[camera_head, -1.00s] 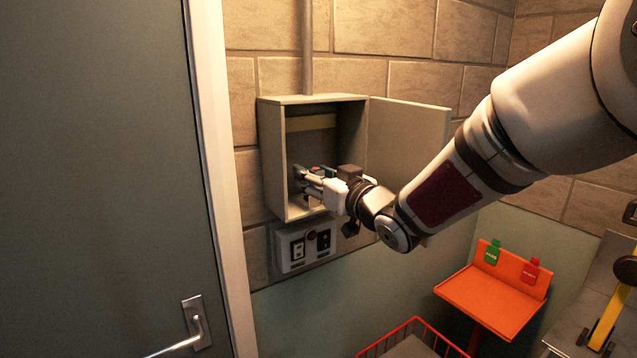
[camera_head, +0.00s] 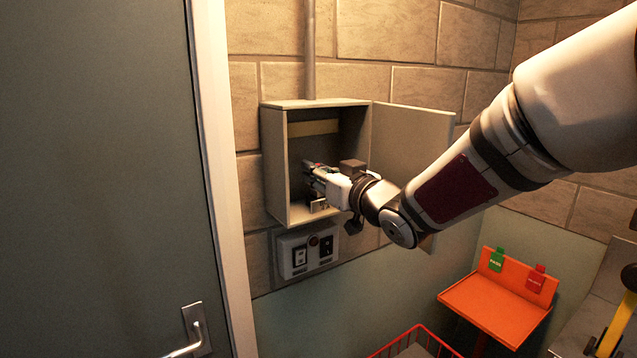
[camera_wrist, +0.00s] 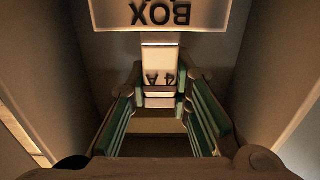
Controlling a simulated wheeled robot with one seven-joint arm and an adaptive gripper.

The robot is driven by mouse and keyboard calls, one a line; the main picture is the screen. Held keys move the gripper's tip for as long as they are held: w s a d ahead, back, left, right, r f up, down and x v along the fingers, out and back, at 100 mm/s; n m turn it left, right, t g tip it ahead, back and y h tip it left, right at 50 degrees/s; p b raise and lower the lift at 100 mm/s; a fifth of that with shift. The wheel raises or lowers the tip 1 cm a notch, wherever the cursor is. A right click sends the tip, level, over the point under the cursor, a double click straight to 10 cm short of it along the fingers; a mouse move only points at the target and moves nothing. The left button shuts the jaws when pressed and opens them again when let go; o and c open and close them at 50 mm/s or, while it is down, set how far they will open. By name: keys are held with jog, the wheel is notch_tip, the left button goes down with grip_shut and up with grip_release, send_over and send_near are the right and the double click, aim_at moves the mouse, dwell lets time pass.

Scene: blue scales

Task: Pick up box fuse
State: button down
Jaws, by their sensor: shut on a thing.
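The box fuse (camera_wrist: 160,72) is a pale block marked "4 A", upside down in the wrist view. It sits between the tips of my gripper (camera_wrist: 163,95), whose green-padded fingers are shut on it. In the head view my gripper (camera_head: 313,178) reaches into the open grey wall box (camera_head: 275,170), in its lower part. The fuse is mostly hidden there by the fingers. A pale sign reading "BOX" (camera_wrist: 160,14), upside down, is beyond the fuse in the wrist view. I cannot tell whether the fuse is still seated.
The wall box's door (camera_head: 410,145) stands open to the right, close to my wrist. A switch panel (camera_head: 308,250) is just below the box. An orange stand (camera_head: 495,305) with green and red tags and a red wire basket (camera_head: 415,338) are lower right. A grey door (camera_head: 95,180) is at left.

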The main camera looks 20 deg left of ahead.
jog(key=shift+r, duration=0.8)
jog(key=s+d, duration=0.3)
jog(key=s, duration=0.4)
jog(key=s+d+r+b, duration=0.1)
jog(key=s+d, duration=0.2)
jog(key=s, duration=0.4)
jog(key=shift+s+d+r+b, duration=0.25)
jog(key=shift+d+r+b, duration=0.05)
jog(key=shift+d, duration=0.05)
jog(key=shift+r+p, duration=0.35)
jog(key=shift+r, duration=0.15)
jog(key=shift+r+p, duration=0.45)
jog(key=shift+r, duration=0.25)
jog(key=shift+r+p, duration=0.35)
jog(key=shift+r, duration=0.2)
